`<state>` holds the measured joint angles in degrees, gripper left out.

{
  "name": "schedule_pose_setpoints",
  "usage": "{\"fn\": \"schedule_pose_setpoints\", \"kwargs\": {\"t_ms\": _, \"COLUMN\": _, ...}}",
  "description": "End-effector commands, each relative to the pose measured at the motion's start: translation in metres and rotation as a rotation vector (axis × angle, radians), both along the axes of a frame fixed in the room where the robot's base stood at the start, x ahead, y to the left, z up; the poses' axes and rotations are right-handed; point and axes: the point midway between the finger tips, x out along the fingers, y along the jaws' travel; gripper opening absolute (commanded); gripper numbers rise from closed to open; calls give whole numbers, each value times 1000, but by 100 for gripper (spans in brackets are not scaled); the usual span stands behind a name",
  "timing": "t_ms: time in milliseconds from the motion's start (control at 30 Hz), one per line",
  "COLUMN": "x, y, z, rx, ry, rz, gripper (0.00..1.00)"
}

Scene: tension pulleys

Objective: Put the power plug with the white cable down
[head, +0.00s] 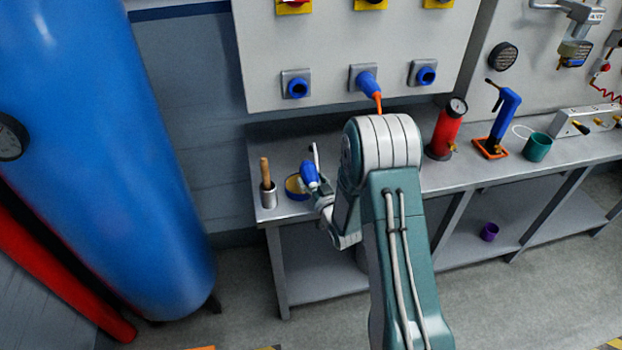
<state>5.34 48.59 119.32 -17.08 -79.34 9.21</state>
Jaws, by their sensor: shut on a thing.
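The blue power plug (310,174) is in my gripper (317,188), which is shut on it, over the left part of the grey workbench (345,136). A short white piece, apparently its cable (315,154), rises from it. The plug is tilted. I cannot tell whether it touches the bench. My arm hides part of the gripper and the bench to its right.
A round yellow-and-blue item (295,187) lies just left of the plug, and a metal cup with a wooden handle (267,184) stands farther left. Blue sockets (296,88) line the panel; an orange-cabled plug (367,83) sits in one. A red cylinder (447,130) stands right.

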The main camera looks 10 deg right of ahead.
Motion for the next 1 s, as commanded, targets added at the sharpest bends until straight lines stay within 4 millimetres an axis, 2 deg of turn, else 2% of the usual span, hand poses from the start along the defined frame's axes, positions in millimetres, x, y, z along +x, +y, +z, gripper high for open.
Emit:
{"fn": "schedule_pose_setpoints", "kwargs": {"t_ms": 300, "x": 0, "y": 0, "z": -8, "rx": -1, "ry": -1, "rz": 0, "gripper": 16}}
{"fn": "schedule_pose_setpoints", "kwargs": {"t_ms": 333, "x": 0, "y": 0, "z": -9, "rx": -1, "ry": 1, "rz": 0, "gripper": 81}}
{"fn": "schedule_pose_setpoints", "kwargs": {"t_ms": 367, "x": 0, "y": 0, "z": -8, "rx": -1, "ry": 0, "rz": 0, "gripper": 95}}
{"fn": "schedule_pose_setpoints", "kwargs": {"t_ms": 400, "x": 0, "y": 0, "z": -8, "rx": -1, "ry": 0, "rz": 0, "gripper": 100}}
{"fn": "schedule_pose_setpoints", "kwargs": {"t_ms": 800, "x": 0, "y": 0, "z": -7, "rx": -1, "ry": 0, "rz": 0, "gripper": 100}}
{"fn": "schedule_pose_setpoints", "kwargs": {"t_ms": 967, "x": 0, "y": 0, "z": 5, "rx": 0, "ry": -3, "rz": 0, "gripper": 100}}
{"fn": "schedule_pose_setpoints", "kwargs": {"t_ms": 1000, "x": -7, "y": -2, "z": 3, "rx": 0, "ry": 2, "rz": -2, "gripper": 100}}
